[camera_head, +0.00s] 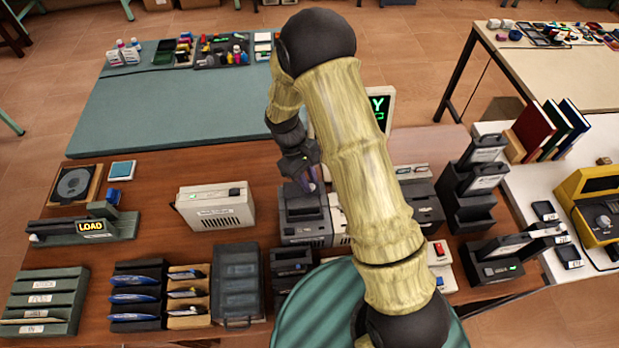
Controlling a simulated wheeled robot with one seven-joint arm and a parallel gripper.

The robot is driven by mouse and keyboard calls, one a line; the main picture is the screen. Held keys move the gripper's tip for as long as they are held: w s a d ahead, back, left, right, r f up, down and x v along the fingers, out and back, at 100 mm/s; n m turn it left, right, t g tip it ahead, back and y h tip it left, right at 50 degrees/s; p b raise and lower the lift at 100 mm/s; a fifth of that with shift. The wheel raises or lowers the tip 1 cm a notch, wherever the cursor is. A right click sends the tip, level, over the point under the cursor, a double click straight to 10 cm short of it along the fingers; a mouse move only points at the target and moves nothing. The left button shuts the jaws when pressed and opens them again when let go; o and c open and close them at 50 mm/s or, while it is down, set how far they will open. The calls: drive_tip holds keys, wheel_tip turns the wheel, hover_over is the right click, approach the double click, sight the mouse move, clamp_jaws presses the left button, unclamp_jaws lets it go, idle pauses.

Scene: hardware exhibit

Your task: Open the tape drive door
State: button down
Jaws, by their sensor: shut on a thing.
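The grey box-shaped unit under my gripper, which looks like the tape drive (304,228), stands on the brown table near the middle of the view. My gripper (308,184) points down at the top of this unit, with its fingertips at the upper part. It is shut on what appears to be the tape drive door, but the fingers are small and dark, so the grip is hard to make out. How far the door stands open cannot be told. My arm hides the area just right of the unit.
A beige box (216,207) stands to the left, with bare table between it and the unit. A dark lidded case (238,285) and small racks line the front edge. More dark devices (420,205) stand to the right. A screen (380,108) is partly behind my arm.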

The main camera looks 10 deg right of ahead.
drive_tip(key=c, duration=1.3)
unclamp_jaws()
drive_tip(key=shift+s, duration=0.15)
drive_tip(key=shift+r, duration=0.1)
drive_tip(key=shift+w+a+r, duration=0.15)
drive_tip(key=shift+w+r, duration=0.1)
drive_tip(key=shift+r, duration=0.15)
drive_tip(key=b+v, duration=0.3)
drive_tip(key=v, duration=1.3)
drive_tip(key=shift+r, duration=0.2)
drive_tip(key=shift+s+a, duration=0.1)
drive_tip(key=shift+s, duration=0.05)
